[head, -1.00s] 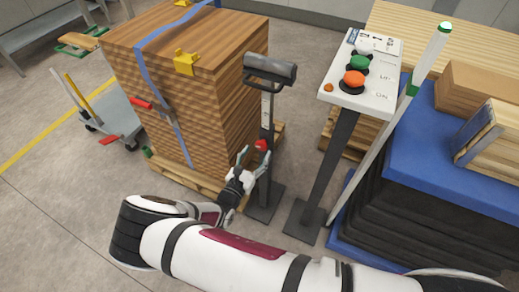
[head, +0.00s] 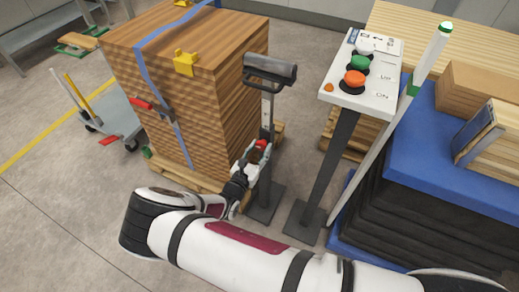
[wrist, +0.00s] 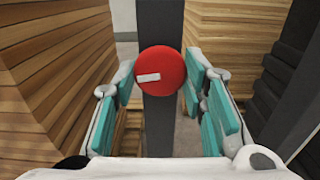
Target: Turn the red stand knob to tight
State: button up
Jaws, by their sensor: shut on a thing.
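The red stand knob (wrist: 161,73) is a round red disc with a white bar mark that lies nearly level, its right end slightly higher. It sits on the dark upright post of the roller stand (head: 267,110), and in the head view the knob (head: 262,143) shows small at the post's side. My gripper (wrist: 160,82) has its teal-padded fingers on the left and right edges of the knob, shut on it. In the head view my gripper (head: 257,152) is at the post, and the fingers partly hide the knob.
A strapped stack of wooden boards (head: 205,90) stands close to the left of the stand. A control pedestal with buttons (head: 365,75) stands to the right, beside a blue lift table (head: 440,150). Open floor (head: 60,200) lies at the left.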

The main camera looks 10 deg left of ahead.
jog(key=m+p, duration=0.1)
jog(key=m, duration=0.3)
jog(key=shift+m, duration=0.3)
jog(key=m+p, duration=0.2)
jog(key=m, duration=0.3)
jog(key=m+p, duration=0.3)
jog(key=m, duration=0.2)
jog(key=shift+a+r+m, duration=0.1)
jog(key=shift+m, duration=0.3)
jog(key=m+p, duration=0.1)
jog(key=m, duration=0.3)
jog(key=shift+p, duration=0.35)
jog(key=shift+m, duration=0.3)
jog(key=o, duration=1.2)
jog(key=shift+c, duration=0.2)
